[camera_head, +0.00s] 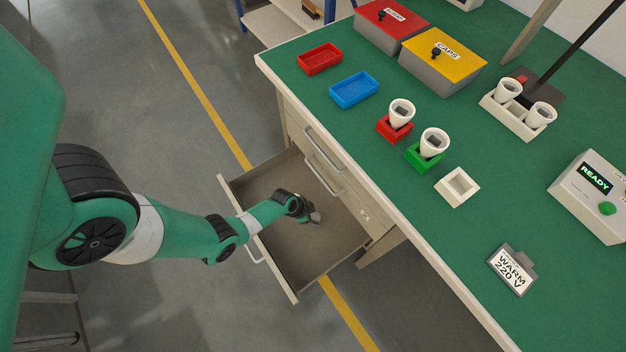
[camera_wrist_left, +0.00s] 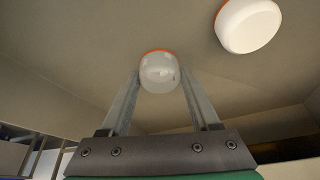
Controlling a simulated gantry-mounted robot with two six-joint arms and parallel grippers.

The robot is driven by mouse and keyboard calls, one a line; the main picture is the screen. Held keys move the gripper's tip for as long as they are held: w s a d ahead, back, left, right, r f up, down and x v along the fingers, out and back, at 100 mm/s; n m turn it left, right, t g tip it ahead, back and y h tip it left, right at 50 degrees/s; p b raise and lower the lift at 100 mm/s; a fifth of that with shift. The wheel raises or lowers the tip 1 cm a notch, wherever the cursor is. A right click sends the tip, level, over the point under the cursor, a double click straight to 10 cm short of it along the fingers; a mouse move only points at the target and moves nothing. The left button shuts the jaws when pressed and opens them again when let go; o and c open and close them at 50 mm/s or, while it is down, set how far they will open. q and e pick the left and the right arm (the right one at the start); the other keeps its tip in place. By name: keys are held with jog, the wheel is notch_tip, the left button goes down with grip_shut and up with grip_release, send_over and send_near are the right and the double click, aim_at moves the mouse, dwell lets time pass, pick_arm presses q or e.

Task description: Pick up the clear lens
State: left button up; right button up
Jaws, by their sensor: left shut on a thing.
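My left gripper (camera_head: 315,217) reaches down into the open drawer (camera_head: 290,262); its fingertips are small and hard to make out in the head view. In the left wrist view, my left gripper (camera_wrist_left: 160,80) is shut on the clear lens (camera_wrist_left: 160,72), a glossy see-through dome with an orange rim, held between the fingertips. A second lens, opaque white with an orange rim (camera_wrist_left: 247,26), lies apart from it at the upper right. The lenses cannot be made out in the head view. My right gripper is not in view.
The drawer walls surround my left gripper, with the green bench top (camera_head: 400,208) to the right. On it stand a red tray (camera_head: 320,58), a blue tray (camera_head: 354,90), bulb parts in a red holder (camera_head: 394,131) and a green holder (camera_head: 424,158), and an empty white holder (camera_head: 458,187).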

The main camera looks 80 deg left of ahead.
aim_at(317, 215)
pick_arm(q)
notch_tip(317, 215, up, 4)
jog(key=shift+f+p, duration=0.2)
jog(key=shift+p, duration=1.05)
jog(key=s+d+r+p, duration=0.5)
jog(key=d+r+p, duration=0.8)
jog(key=p, duration=0.1)
jog(key=shift+r, duration=0.15)
jog(key=shift+s, duration=0.1)
